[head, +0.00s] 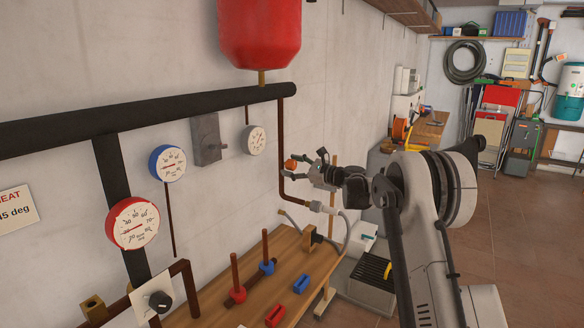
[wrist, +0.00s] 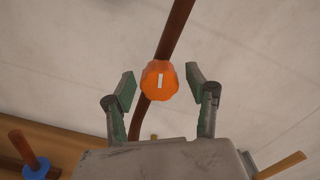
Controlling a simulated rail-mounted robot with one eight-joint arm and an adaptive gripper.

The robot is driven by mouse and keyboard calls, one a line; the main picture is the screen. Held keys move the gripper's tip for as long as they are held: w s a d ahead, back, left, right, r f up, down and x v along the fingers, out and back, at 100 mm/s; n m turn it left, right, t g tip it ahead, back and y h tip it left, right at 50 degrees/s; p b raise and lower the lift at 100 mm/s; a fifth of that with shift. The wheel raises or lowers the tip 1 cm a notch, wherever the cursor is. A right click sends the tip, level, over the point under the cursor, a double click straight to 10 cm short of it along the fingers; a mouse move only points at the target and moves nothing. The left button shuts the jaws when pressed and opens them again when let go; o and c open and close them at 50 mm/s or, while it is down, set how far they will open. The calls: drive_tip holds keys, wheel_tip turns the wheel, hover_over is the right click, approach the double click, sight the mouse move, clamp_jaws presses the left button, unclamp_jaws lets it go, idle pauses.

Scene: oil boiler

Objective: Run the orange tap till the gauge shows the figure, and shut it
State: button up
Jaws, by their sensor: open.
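The orange tap (head: 291,164) is a knob on a thin brown pipe that drops from the black main. In the wrist view the fingers of my gripper (wrist: 161,84) stand either side of the tap, with visible gaps. A small white gauge (head: 255,140) hangs left of the tap; its reading is too small to tell. A blue-rimmed gauge (head: 167,163) and a red-rimmed gauge (head: 133,223) are further left.
A partly cut-off sign (head: 14,210) reads "EAT" and "45 deg". A red tank (head: 260,32) hangs above the black pipe (head: 195,105). The wooden bench (head: 225,312) below carries red and blue valves and blocks. A grey hose (head: 347,232) runs at the pipe's foot.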

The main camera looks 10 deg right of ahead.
drive_tip(key=v, duration=1.2)
drive_tip(key=shift+r, duration=0.1)
drive_tip(key=s+a+r+n+g+h, duration=0.25)
drive_tip(key=s+a+n, duration=0.3)
drive_tip(key=s, duration=0.65)
drive_tip(key=s+a+r+n+g+h, duration=0.2)
drive_tip(key=s+a+r+n+h, duration=0.15)
drive_tip(key=s+a, duration=0.6)
drive_tip(key=s+d+f+n+h, duration=0.2)
drive_tip(key=s+f+n, duration=0.1)
drive_tip(key=s, duration=0.8)
drive_tip(key=s+d+f+n+h, duration=0.2)
drive_tip(key=s+f+n, duration=0.2)
drive_tip(key=s, duration=0.7)
drive_tip(key=s+d+f+n+h, duration=0.1)
drive_tip(key=s+f+n+h, duration=0.2)
drive_tip(key=s, duration=0.8)
drive_tip(key=shift+d+f+n+g, duration=0.45)
drive_tip(key=shift+f+n, duration=0.1)
drive_tip(key=shift+n, duration=0.35)
